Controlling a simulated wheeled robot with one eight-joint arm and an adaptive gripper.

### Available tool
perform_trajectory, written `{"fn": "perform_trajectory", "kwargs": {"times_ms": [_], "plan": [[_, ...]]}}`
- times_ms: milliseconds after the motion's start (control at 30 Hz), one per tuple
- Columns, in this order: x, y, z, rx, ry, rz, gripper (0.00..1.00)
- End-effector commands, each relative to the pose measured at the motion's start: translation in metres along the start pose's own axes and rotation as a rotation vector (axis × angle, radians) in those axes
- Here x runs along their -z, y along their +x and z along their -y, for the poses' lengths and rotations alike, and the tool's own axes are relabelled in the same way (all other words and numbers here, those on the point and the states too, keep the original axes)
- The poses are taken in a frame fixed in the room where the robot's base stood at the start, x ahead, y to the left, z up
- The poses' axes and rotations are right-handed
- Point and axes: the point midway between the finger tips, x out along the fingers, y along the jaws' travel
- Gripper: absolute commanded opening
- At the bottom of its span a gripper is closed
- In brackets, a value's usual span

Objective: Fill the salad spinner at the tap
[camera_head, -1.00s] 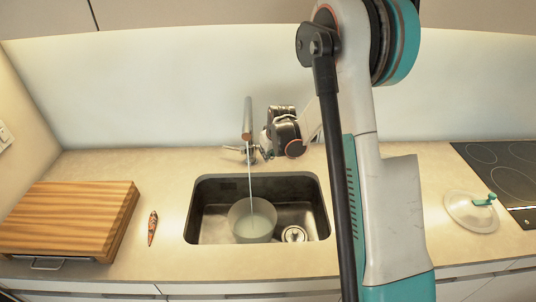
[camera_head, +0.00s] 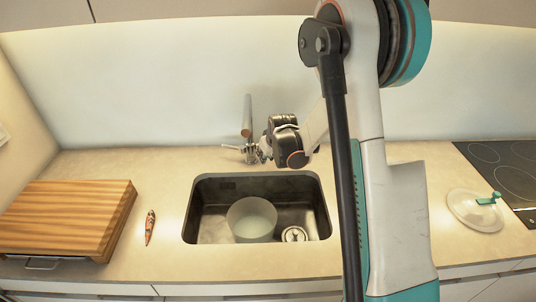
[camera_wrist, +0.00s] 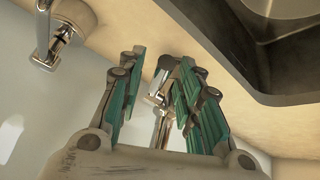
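The salad spinner bowl (camera_head: 237,212) stands in the sink, left of the drain, with pale water in it. The tap (camera_head: 247,118) rises behind the sink, and no stream falls from it. My gripper (camera_head: 262,152) is at the tap's base, on its right side. In the wrist view my gripper (camera_wrist: 158,65) has its teal-padded fingers apart, with a chrome tap handle (camera_wrist: 158,100) between them, close to the right finger. Whether they touch is unclear. The spinner lid (camera_head: 470,212), with a teal crank, lies on the counter at the right.
The sink (camera_head: 310,190) is set into the beige counter. A wooden board (camera_head: 65,215) lies at the left, with a small patterned object (camera_head: 150,228) beside it. A black hob (camera_head: 510,175) is at the far right. My arm spans the view right of the sink.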

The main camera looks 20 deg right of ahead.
Motion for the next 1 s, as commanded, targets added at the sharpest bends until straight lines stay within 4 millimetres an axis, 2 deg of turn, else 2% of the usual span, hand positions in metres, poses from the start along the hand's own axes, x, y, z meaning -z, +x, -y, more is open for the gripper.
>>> {"fn": "perform_trajectory", "kwargs": {"times_ms": [133, 267, 700, 1000], "plan": [[0.0, -0.004, 0.0, 0.0, 0.0, 0.0, 0.32], [0.0, -0.018, 0.0, 0.0, 0.0, 0.0, 0.32], [0.0, -0.09, 0.0, 0.0, 0.001, 0.0, 0.32], [0.0, -0.117, 0.0, 0.0, 0.0, 0.0, 0.32]]}}
